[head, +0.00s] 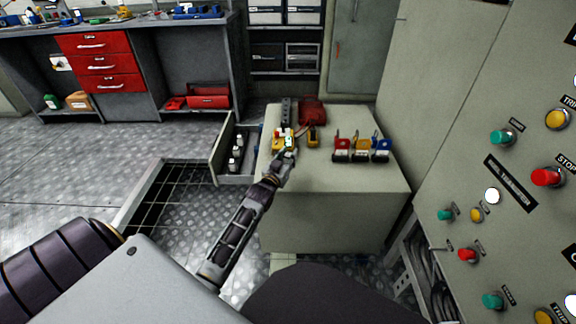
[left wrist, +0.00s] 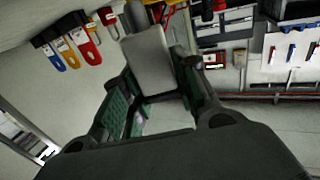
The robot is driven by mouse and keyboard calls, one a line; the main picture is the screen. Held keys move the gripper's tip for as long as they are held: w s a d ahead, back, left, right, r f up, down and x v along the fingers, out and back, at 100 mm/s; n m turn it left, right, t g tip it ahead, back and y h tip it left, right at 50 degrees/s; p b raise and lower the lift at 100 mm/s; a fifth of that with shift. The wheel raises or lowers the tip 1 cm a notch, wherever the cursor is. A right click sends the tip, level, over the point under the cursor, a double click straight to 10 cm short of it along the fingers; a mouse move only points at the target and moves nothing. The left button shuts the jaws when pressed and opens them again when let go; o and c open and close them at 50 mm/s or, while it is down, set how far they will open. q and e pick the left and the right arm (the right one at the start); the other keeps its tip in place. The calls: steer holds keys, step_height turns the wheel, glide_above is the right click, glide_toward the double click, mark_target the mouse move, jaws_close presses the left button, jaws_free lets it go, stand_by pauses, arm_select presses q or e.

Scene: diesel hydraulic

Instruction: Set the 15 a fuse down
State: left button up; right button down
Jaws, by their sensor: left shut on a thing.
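My left gripper (head: 288,146) is over the left part of the pale cabinet top (head: 358,184), among small yellow items. In the left wrist view its green-padded fingers (left wrist: 155,80) are closed around a plain grey block-like piece (left wrist: 149,60), which I take to be the 15 A fuse. Its marking is not readable. In the head view the held piece is too small to make out clearly. I cannot tell whether it touches the cabinet top. My right gripper is not in view.
Red, yellow and blue tagged locks (head: 362,150) stand on the cabinet's right half. A yellow device (head: 312,137) and a red case (head: 313,111) are close to the gripper. An open drawer (head: 232,158) holds bottles. A control panel (head: 500,190) is at right.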

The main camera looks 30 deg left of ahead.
arm_select(q)
step_height(320, 180, down, 2)
steer(key=shift+f+b, duration=0.1)
steer(key=shift+b, duration=0.5)
steer(key=shift+f+b, duration=0.35)
steer(key=shift+f, duration=0.4)
steer(key=shift+f, duration=0.1)
steer(key=o, duration=1.1)
steer(key=shift+c, duration=0.2)
